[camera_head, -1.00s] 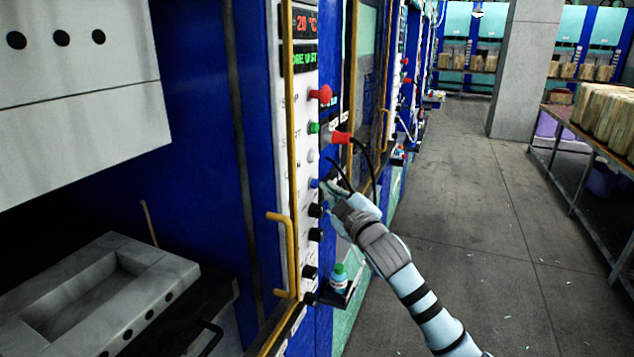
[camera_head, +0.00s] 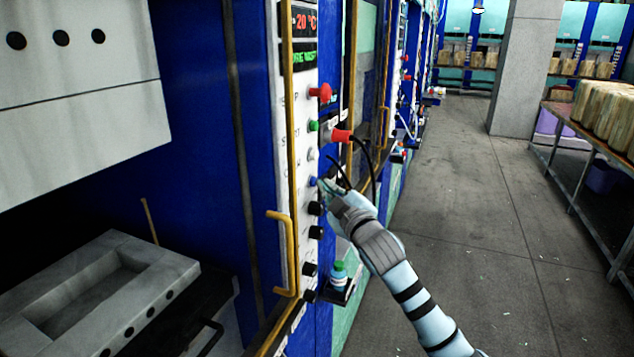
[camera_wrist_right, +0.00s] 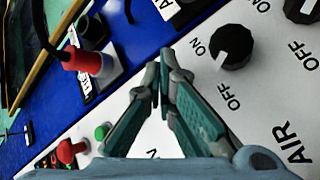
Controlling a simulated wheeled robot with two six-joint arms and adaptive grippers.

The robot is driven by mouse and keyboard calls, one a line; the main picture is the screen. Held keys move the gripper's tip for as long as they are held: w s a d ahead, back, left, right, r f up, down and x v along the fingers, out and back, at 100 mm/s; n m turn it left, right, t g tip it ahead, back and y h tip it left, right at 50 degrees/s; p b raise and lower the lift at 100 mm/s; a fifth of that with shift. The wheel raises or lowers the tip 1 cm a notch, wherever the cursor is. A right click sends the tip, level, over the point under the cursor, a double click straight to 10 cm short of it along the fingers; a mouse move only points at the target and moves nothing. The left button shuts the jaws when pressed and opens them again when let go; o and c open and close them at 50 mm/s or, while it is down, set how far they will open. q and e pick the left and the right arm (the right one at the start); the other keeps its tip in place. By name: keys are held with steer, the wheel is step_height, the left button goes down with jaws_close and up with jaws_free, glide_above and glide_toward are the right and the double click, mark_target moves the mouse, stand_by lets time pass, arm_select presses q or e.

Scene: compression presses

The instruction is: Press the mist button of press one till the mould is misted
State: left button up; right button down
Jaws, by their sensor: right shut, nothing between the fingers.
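The control panel of the near press (camera_head: 301,230) carries a column of buttons. A blue button (camera_head: 313,181) sits below a white button (camera_head: 311,154); their lettering is too small to read, so I cannot tell which is mist. My right gripper (camera_head: 326,185) is shut and empty, its fingertips at the blue button; I cannot tell whether they touch it. In the right wrist view the shut fingertips (camera_wrist_right: 160,62) point at the panel and the blue button is hidden. The grey mould (camera_head: 150,270) lies in the press at left with an empty rectangular hollow. My left gripper is not in view.
A red stop knob (camera_head: 321,92) and green button (camera_head: 313,126) are above, black knobs (camera_head: 315,232) below. A red plug (camera_head: 341,136) with a black cable and a yellow door handle (camera_head: 287,250) are close by.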

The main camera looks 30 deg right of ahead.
steer(key=shift+w+a, duration=0.1)
stand_by(0.5)
steer(key=shift+s+d, duration=0.55)
steer(key=shift+s, duration=0.2)
steer(key=s+d+b, duration=0.1)
steer(key=s, duration=0.1)
steer(key=s+d+b, duration=0.1)
steer(key=s, duration=0.1)
steer(key=shift+d, duration=0.4)
stand_by(0.4)
